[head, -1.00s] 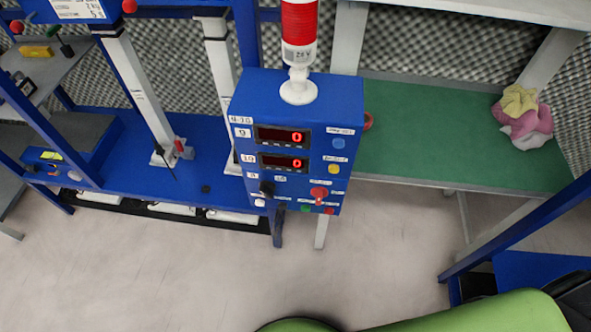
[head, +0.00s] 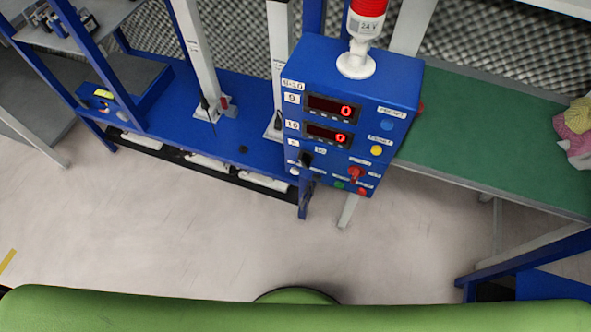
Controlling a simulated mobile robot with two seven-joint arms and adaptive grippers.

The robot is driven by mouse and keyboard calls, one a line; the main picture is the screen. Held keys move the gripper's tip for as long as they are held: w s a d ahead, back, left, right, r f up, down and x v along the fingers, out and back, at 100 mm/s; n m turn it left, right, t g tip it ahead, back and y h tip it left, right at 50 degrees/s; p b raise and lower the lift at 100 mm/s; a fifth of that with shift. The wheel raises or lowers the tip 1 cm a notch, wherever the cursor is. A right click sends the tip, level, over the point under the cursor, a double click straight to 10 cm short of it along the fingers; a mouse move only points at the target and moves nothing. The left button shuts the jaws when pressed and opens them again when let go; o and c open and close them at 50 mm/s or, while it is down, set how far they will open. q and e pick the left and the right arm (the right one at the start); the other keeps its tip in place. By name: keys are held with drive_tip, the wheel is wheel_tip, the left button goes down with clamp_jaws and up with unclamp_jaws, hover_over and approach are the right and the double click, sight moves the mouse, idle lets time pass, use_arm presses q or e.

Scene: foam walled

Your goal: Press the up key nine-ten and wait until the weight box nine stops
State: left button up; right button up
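A blue control box (head: 350,150) labelled 9-10 stands at the upper middle of the head view. Its upper display (head: 331,107), marked 9, and its lower display (head: 326,136), marked 10, each show a red 0. Below and beside the displays are a black selector (head: 304,159), a red switch (head: 356,174), a blue button (head: 387,124), a yellow button (head: 376,150), a green button (head: 339,184) and a red button (head: 362,191). Which of them is the up key cannot be read. The weight box nine cannot be made out. Neither gripper is in view.
A signal lamp (head: 366,25) tops the box. A blue bench (head: 250,115) with white uprights lies to the left. A green-topped table (head: 480,130) with a pink and yellow cloth (head: 575,130) is at right. The pale floor (head: 180,235) in front is clear.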

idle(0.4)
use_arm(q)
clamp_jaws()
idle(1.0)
